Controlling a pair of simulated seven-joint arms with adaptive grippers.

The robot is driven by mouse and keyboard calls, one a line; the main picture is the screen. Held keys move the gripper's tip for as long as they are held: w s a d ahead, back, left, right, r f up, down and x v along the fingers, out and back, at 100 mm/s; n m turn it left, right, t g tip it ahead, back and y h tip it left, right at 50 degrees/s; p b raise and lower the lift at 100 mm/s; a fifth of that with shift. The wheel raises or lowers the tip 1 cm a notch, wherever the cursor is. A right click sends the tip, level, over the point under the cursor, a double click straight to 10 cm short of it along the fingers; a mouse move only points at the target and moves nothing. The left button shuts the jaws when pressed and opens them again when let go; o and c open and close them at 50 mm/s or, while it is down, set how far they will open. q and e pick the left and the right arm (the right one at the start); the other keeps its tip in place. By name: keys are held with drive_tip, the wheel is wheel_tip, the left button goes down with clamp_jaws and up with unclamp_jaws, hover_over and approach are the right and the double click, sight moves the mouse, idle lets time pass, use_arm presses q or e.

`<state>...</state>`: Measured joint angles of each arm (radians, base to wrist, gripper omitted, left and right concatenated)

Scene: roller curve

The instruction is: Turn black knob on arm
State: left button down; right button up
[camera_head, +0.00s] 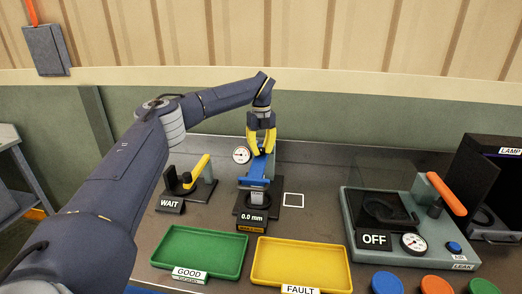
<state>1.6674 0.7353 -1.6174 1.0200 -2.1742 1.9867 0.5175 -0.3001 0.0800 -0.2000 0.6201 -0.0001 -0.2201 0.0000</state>
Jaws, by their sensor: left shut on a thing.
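My left gripper (261,152), with yellow fingers, points down at the back end of a blue arm (255,172) on a gauge stand. Its fingers are shut on a small part there, most likely the black knob. The fingers largely hide that part, so I cannot make out the knob itself. A round white dial gauge (241,155) sits just left of the fingers. A display reading 0.0 mm (252,217) stands at the front of the stand. My right gripper is not in view.
A clamp fixture with a yellow handle (200,168) and a WAIT sign (169,203) stands left. Green GOOD (200,252) and yellow FAULT (300,264) trays lie in front. A leak tester (350,213) with an orange handle stands right. A white square outline (293,200) is empty.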

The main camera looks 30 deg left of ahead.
sight(261, 149)
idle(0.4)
use_arm(q)
drive_tip(key=c, duration=1.1)
unclamp_jaws()
drive_tip(key=shift+o, duration=0.2)
wheel_tip(261, 149, up, 12)
